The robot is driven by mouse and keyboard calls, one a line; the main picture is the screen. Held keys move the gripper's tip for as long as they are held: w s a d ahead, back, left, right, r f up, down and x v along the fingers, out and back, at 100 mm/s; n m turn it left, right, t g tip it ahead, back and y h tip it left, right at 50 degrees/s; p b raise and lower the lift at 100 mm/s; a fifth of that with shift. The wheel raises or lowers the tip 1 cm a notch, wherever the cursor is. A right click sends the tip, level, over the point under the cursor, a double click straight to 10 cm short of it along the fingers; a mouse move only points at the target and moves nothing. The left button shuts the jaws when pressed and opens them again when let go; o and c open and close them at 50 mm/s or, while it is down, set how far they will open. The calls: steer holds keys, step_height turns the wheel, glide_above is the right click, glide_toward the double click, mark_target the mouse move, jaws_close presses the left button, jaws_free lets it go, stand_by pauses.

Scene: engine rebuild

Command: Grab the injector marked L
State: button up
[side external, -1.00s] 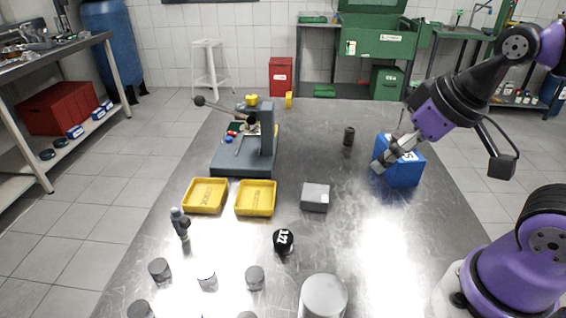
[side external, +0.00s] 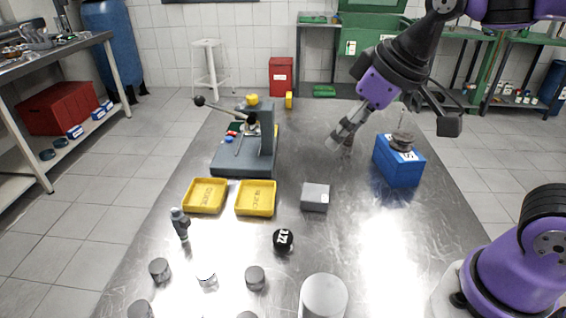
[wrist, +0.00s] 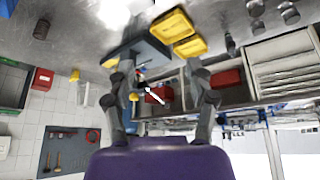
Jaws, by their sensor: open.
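An upright injector-like part (side external: 181,224) with a dark body and grey-blue top stands on the metal table at the left front of the side view. Its mark cannot be read. What looks like the same part shows small in the wrist view (wrist: 230,44). My gripper (side external: 337,143) is above the table's far middle, well behind and to the right of that part. In the wrist view, my gripper's fingers (wrist: 160,88) are spread apart with nothing held between them.
Two yellow trays (side external: 205,181) (side external: 240,207) lie before a grey lever press (side external: 266,150). A grey box (side external: 315,197), a black ball-like part (side external: 283,240) and several grey cylinders (side external: 255,278) stand nearby. A blue box (side external: 398,170) is at the right. A brown cylinder (wrist: 41,29) shows in the wrist view.

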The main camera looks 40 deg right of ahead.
steer(key=w+a+f+n+g+y, duration=0.1)
steer(key=w+a+f+n, duration=0.15)
steer(key=w+a, duration=0.8)
steer(key=n+g, duration=0.1)
steer(key=n, duration=0.2)
glide_toward(179, 212)
steer(key=shift+y, duration=0.4)
steer(key=x, duration=0.5)
steer(key=shift+d+f, duration=0.25)
steer(key=shift+d, duration=0.1)
steer(key=x, duration=0.5)
steer(key=shift+w+a+f, duration=0.15)
steer(key=shift+w+f, duration=0.05)
steer(key=shift+f, duration=0.05)
jaws_close()
